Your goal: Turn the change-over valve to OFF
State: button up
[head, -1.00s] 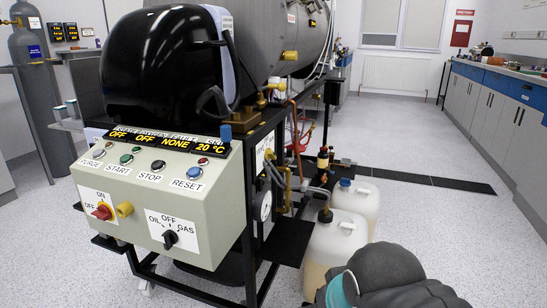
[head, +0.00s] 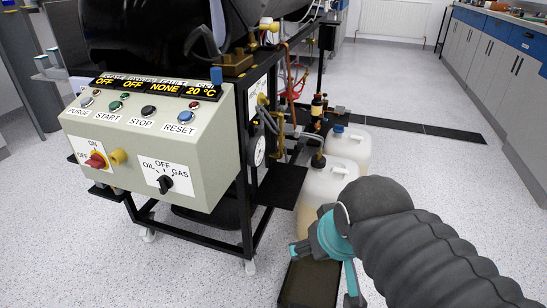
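The change-over valve appears to be the black knob (head: 166,185) on the front of the control panel (head: 208,178). Its white label reads OIL, OFF and GAS. The knob is small in view and I cannot tell which mark it points to. My gripper (head: 325,277) is at the lower middle right, its teal fingers spread apart with nothing seen between them. It is well to the right of the knob, apart from the panel.
Push buttons line the panel top. White jugs (head: 322,190) stand right of the black frame. A dark tray (head: 308,285) is below my gripper. The floor in front is clear.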

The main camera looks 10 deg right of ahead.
aim_at(262, 98)
jog(key=z, duration=0.05)
jog(key=k, duration=0.5)
jog(key=z, duration=1.4)
jog(key=i, duration=2.85)
jog(key=u, duration=3.45)
